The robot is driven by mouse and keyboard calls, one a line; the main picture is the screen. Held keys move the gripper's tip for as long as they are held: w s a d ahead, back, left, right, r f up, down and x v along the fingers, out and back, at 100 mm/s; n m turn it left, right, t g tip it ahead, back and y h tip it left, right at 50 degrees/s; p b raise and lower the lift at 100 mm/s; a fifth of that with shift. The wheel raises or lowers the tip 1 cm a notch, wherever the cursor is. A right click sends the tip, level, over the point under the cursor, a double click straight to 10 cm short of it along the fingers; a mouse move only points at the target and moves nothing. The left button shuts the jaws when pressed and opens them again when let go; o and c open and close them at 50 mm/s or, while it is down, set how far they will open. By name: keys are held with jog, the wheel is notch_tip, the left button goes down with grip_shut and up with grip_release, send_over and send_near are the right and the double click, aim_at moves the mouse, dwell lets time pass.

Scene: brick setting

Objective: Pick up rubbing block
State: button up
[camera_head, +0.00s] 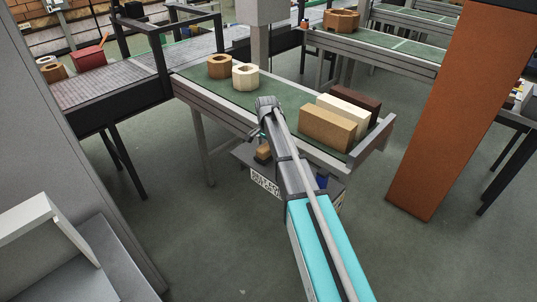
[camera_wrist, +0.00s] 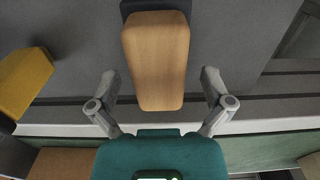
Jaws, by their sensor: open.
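The rubbing block, a light wooden block with a dark grey layer at one end, lies in the wrist view (camera_wrist: 156,60) at the upper middle. A small brown block, apparently the same one, shows in the head view (camera_head: 263,152) just below my gripper (camera_head: 257,136). In the wrist view my gripper (camera_wrist: 160,88) is open, with one finger on each side of the block's near end. Gaps show between the block and both fingers. The block rests on a dark grey surface.
A yellow block (camera_wrist: 22,82) lies left of the rubbing block. Close by is a green conveyor table (camera_head: 285,106) with an end stop, carrying a tan brick (camera_head: 326,127), a cream brick (camera_head: 343,113) and two hollow blocks (camera_head: 219,66). An orange-brown pillar (camera_head: 455,110) stands at the right.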

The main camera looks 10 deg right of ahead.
dwell(0.4)
jog(key=c, duration=1.3)
jog(key=shift+r, duration=0.2)
jog(key=shift+c, duration=0.2)
notch_tip(320, 180, up, 2)
jog(key=p, duration=0.2)
jog(key=shift+r+p, duration=0.1)
jog(key=shift+p, duration=0.2)
jog(key=s+r+p, duration=1)
jog(key=s, duration=0.4)
jog(key=shift+r, duration=0.2)
